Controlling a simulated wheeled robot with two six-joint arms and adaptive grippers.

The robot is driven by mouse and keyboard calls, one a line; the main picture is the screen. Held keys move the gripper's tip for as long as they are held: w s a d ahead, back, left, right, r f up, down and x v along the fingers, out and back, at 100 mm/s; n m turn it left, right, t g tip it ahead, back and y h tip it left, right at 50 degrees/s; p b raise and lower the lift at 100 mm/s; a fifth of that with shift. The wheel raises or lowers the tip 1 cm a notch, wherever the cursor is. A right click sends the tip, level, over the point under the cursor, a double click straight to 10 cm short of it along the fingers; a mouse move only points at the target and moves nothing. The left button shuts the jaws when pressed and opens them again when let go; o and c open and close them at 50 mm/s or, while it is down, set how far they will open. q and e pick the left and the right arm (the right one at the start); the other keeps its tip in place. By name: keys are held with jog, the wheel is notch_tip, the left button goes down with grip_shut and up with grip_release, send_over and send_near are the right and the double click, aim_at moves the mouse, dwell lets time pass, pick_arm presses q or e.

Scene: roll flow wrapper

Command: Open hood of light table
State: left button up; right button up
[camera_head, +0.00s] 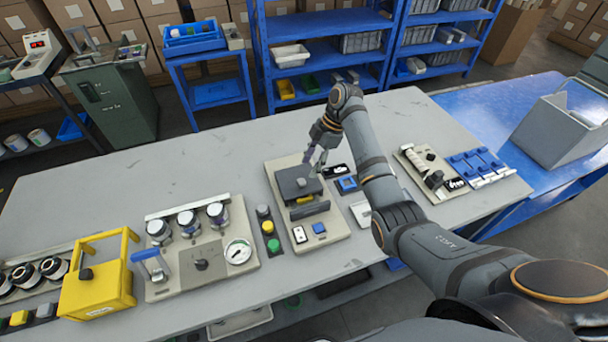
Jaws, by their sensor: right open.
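A beige bench unit (335,226) stands mid-table, with a dark grey flat cover (290,190) lying over its back part and a small knob (301,182) on top. A dark handle bar (310,210) and a yellow part (304,199) show at the cover's front. No readable label tells whether this is the light table and its hood. My right gripper (315,161) is open and empty, pointing down just behind and to the right of the knob; contact with the cover cannot be made out. My left gripper is not in view.
Left of the unit are a button strip (268,230), a gauge panel (165,287) and a yellow frame box (98,290). To the right are a blue-framed square (347,184) and a beige fixture (412,165). A grey bin (550,135) stands on the blue table. The grey table's back left is clear.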

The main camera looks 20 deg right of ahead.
aim_at(302, 180)
jog(key=x, duration=0.5)
jog(key=shift+w+p, duration=0.2)
jog(key=shift+p, duration=0.2)
jog(key=shift+s+a+f, duration=0.1)
jog(key=shift+a+f, duration=0.05)
jog(key=shift+f, duration=0.4)
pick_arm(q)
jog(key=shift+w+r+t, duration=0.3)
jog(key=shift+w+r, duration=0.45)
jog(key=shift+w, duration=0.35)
pick_arm(e)
jog(key=shift+f, duration=0.1)
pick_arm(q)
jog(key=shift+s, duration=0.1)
pick_arm(e)
grip_shut()
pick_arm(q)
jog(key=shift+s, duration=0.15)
